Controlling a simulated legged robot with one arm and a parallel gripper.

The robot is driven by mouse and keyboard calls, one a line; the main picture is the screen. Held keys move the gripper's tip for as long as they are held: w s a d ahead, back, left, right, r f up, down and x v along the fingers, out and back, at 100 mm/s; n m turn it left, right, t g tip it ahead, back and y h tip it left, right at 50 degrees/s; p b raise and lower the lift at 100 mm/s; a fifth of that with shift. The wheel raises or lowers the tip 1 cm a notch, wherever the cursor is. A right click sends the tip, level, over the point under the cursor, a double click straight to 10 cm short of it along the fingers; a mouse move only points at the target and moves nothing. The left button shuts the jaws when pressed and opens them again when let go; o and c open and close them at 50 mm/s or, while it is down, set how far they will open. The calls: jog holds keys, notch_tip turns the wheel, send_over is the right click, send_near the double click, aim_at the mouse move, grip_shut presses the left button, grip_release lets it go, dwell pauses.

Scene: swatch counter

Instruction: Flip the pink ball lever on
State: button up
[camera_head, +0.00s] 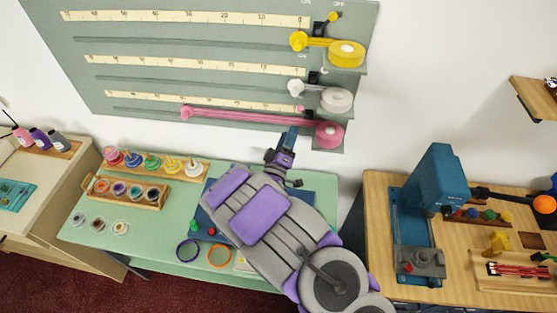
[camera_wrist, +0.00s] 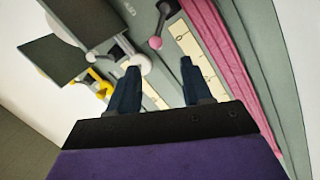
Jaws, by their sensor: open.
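The pink ball lever shows in the wrist view as a small pink ball (camera_wrist: 155,43) on a thin grey arm, beside the pink ribbon (camera_wrist: 216,55). In the head view the small pink ball (camera_head: 300,108) sits on the grey wall board, left of the pink spool (camera_head: 330,134). My gripper (camera_head: 289,134) is just below the pink ribbon. In the wrist view my gripper (camera_wrist: 158,68) is open and empty, its two dark blue fingers apart. The pink ball appears between and a little beyond the fingertips, not touching them as far as I can see.
White (camera_head: 336,100) and yellow (camera_head: 346,53) spools are above the pink one; a white knob (camera_wrist: 145,64) appears close to the fingers. Below are a green counter (camera_head: 150,235) with paint pots and a wooden table (camera_head: 385,205) holding a blue machine (camera_head: 440,178).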

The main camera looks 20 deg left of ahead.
jog(key=v, duration=0.8)
jog(key=shift+s, duration=0.25)
jog(key=shift+w, duration=0.1)
